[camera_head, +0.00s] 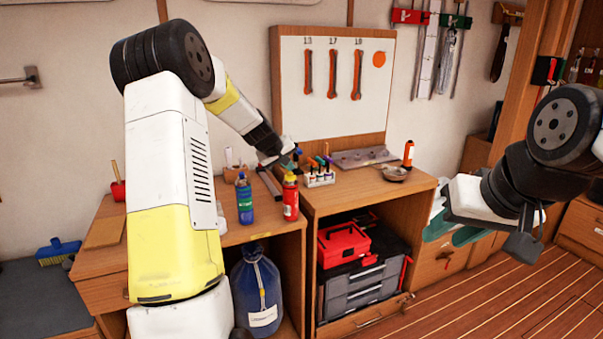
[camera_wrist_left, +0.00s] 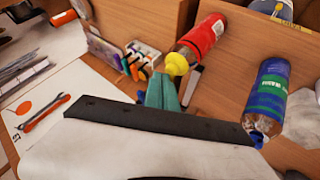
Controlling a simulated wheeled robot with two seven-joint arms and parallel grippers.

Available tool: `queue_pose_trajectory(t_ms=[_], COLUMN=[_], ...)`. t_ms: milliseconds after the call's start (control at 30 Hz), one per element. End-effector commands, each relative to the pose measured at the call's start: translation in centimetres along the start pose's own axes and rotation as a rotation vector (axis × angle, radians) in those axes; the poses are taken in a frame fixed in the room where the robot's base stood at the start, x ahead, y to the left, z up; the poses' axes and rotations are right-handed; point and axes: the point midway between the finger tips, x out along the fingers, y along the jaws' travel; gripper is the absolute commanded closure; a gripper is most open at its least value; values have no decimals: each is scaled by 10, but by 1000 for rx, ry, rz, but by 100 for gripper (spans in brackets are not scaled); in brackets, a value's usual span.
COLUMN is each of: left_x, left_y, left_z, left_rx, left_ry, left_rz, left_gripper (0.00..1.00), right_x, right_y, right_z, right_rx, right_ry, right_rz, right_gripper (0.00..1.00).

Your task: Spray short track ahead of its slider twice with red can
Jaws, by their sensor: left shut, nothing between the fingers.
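The red can (camera_head: 291,201) with a yellow top stands on the bench front beside a blue-and-green bottle (camera_head: 244,199). In the left wrist view the red can (camera_wrist_left: 204,36) is just beyond my left gripper (camera_wrist_left: 163,92), whose teal fingers are shut and empty. In the head view the left gripper (camera_head: 291,158) is above the bench, behind the can and apart from it. A grey bar (camera_head: 269,182), possibly a track, lies between bottle and can; I cannot make out a slider. My right gripper (camera_head: 459,230) is low at the right, away from the bench; its finger gap is unclear.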

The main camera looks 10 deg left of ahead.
Motion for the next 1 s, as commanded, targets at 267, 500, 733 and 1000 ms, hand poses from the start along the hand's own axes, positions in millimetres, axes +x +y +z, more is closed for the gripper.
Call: queue_pose_trajectory(t_ms=[267,500,733,1000], left_x=[0,1,6,7], left_y=[0,-1,-5,-5], left_z=[0,1,5,6], left_rx=[0,0,0,0], left_ry=[0,-1,-1,-3], left_rz=[0,0,-1,-1], left_gripper=[100,100,100,100], right_x=[0,0,0,0], right_y=[0,0,0,0], right_z=[0,0,0,0], right_rx=[0,0,0,0], right_ry=[0,0,0,0], right_rz=[0,0,0,0], right_gripper=[64,64,64,64])
